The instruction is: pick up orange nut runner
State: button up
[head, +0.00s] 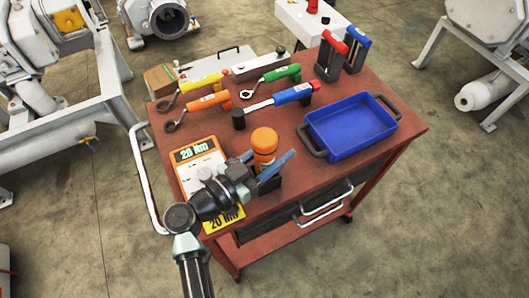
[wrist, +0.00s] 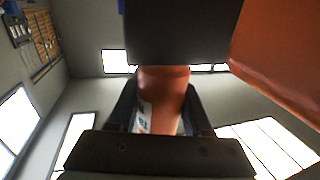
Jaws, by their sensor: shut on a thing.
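The orange nut runner (head: 264,139) stands upright near the front edge of the red cart, with an orange top and a dark lower part (head: 268,185). My gripper (head: 262,163) reaches in from the front left, with its blue-grey fingers on either side of the body just below the orange top. In the wrist view the orange body (wrist: 163,95) with a white label sits between my dark fingers (wrist: 162,112), and a black block (wrist: 183,30) fills the top. My gripper is shut on the nut runner. Whether its base touches the cart cannot be told.
The cart top (head: 340,95) holds a blue tray (head: 350,130) at right and a 20 Nm card (head: 200,160) under my wrist. Yellow (head: 203,82), green (head: 282,73), blue (head: 293,94) and orange-handled (head: 208,101) wrenches lie behind. A tool holder (head: 330,58) stands at the back right.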

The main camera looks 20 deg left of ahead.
grip_shut()
dwell(0.8)
